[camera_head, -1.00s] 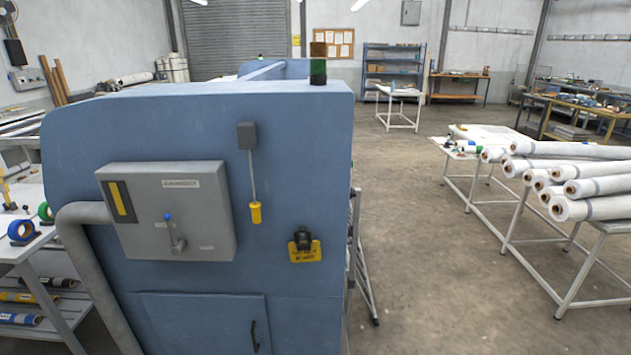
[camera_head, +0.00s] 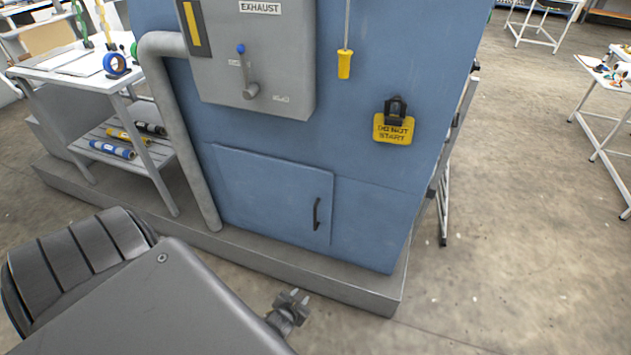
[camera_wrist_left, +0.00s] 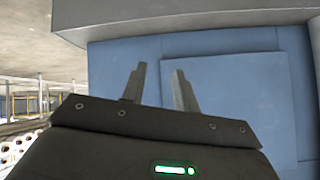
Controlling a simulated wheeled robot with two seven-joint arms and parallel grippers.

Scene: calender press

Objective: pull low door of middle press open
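The low door (camera_head: 265,190) is a blue panel in the lower part of the blue press (camera_head: 375,215). It looks closed, flush with the press face. Its dark vertical bar handle (camera_head: 316,213) is near the door's right edge. My left gripper (camera_head: 293,297) is in front of the press, below and left of the handle in the picture, apart from it. In the left wrist view the two fingers (camera_wrist_left: 158,85) stand apart with nothing between them, facing the blue press front (camera_wrist_left: 235,70). The handle does not show there. My right gripper is out of view.
A grey plinth (camera_head: 345,285) juts out under the press. A grey pipe (camera_head: 185,130) runs down left of the door. Above are the exhaust box (camera_head: 285,70) and a yellow tag (camera_head: 394,129). A white table (camera_head: 75,65) stands left.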

